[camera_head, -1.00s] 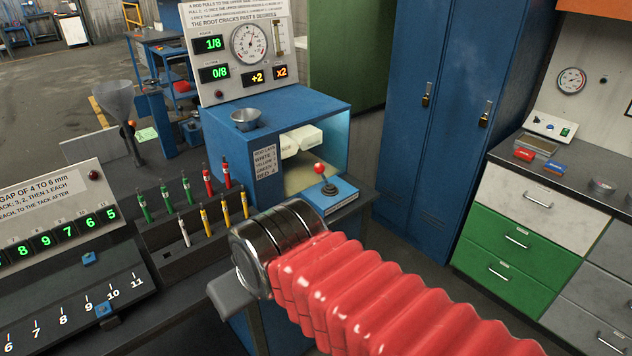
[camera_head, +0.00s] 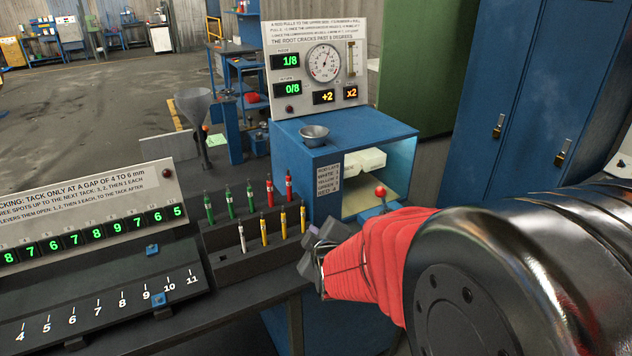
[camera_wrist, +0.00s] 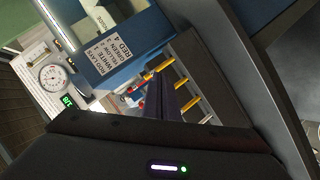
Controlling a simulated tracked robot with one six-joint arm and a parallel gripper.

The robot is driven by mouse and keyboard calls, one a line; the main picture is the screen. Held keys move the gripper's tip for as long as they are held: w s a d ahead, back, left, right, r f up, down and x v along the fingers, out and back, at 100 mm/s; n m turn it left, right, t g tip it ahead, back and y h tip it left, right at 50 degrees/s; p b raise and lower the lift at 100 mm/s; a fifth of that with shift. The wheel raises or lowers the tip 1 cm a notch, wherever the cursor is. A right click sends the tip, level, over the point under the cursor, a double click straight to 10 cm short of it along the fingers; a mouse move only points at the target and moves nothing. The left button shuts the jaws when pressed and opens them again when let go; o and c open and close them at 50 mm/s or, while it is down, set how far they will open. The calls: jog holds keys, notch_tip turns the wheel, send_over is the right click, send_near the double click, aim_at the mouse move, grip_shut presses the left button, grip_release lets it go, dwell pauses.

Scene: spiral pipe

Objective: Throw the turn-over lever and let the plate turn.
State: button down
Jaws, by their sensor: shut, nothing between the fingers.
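A small blue box with a red-knobbed lever (camera_head: 381,191) stands at the front of the blue cabinet's opening. The lever looks upright; its base is partly hidden behind my red-sleeved arm. My gripper (camera_head: 313,232) is shut and empty, left of the lever and in front of the cabinet, close to the right end of the rod rack. In the wrist view my shut fingers (camera_wrist: 172,98) point toward the rack with the yellow rods. The lever does not show in the wrist view. I cannot make out which plate the lever turns.
The rod rack (camera_head: 250,262) holds green, red, yellow and white rods. A numbered panel (camera_head: 90,230) stands at left. Blue lockers (camera_head: 515,90) stand at right.

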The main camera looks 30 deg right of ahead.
jog(key=s+d+f+n+t+h, duration=0.1)
jog(key=d+f+n+t+h, duration=0.1)
jog(key=d, duration=0.4)
jog(key=s+d+f+n+t+h, duration=0.2)
jog(key=d+f+n+h, duration=0.1)
jog(key=d, duration=0.4)
jog(key=shift+s+d+f+n+h, duration=0.2)
jog(key=shift+d+n+h, duration=0.1)
jog(key=shift+n+h, duration=0.6)
jog(key=shift+w, duration=0.1)
